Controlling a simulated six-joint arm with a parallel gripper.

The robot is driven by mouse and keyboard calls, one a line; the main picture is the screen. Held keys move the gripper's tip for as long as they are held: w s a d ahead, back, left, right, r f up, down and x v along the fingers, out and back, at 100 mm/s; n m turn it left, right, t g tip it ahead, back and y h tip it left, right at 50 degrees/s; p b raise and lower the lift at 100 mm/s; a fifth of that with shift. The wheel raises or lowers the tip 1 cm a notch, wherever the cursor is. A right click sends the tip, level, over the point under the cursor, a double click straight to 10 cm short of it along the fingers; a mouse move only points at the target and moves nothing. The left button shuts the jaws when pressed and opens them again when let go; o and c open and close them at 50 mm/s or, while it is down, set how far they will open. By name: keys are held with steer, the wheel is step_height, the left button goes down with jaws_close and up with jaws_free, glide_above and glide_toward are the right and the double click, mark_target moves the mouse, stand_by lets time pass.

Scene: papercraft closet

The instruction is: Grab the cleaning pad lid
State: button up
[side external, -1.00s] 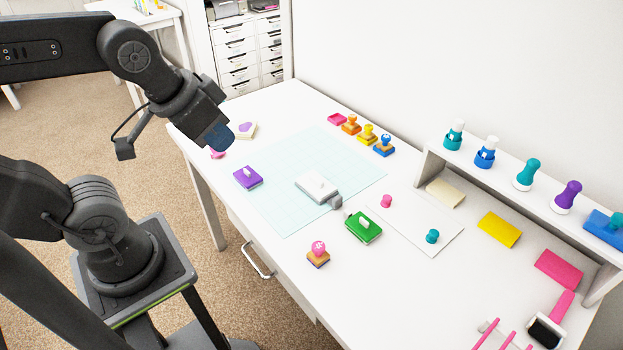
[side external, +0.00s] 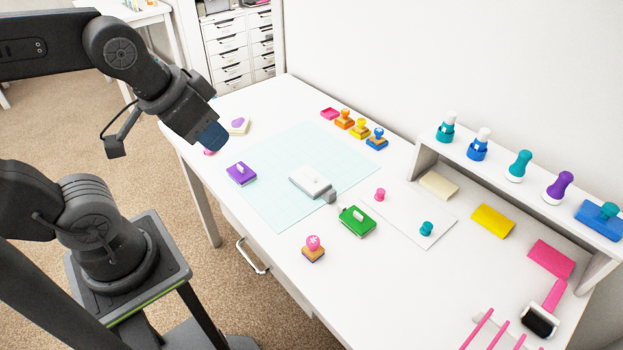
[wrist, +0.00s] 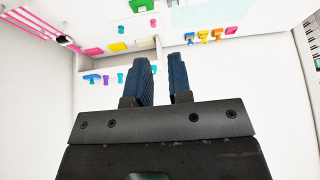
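A white, lidded pad (side external: 311,181) with a small raised handle lies on the light blue grid mat (side external: 270,209); it looks like the cleaning pad, with a grey part at its right end. A purple pad (side external: 241,173) and a green pad (side external: 357,221), each with a light handle, lie to its left and right. My gripper (side external: 214,136) hangs in the air above the table's left part, up and left of the white pad and well apart from it. In the wrist view my two blue fingers (wrist: 166,62) stand apart with an empty gap; the white pad cannot be made out there.
Orange, yellow and blue stamps (side external: 360,131) stand along the back. A raised shelf (side external: 510,183) with several bottles and stamps is at the right. A pink stamp (side external: 313,249) stands near the front edge. The mat around the white pad is mostly clear.

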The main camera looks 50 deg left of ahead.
steer(key=o, duration=1.5)
steer(key=shift+c, duration=0.2)
steer(key=n+g, duration=0.6)
steer(key=n, duration=1.2)
glide_above(306, 170)
steer(key=f, duration=2.5)
steer(key=shift+s+d+f, duration=0.15)
steer(key=shift+s+f, duration=0.05)
steer(key=shift+f, duration=0.2)
steer(key=shift+w+f, duration=0.2)
steer(key=shift+f, duration=2.9)
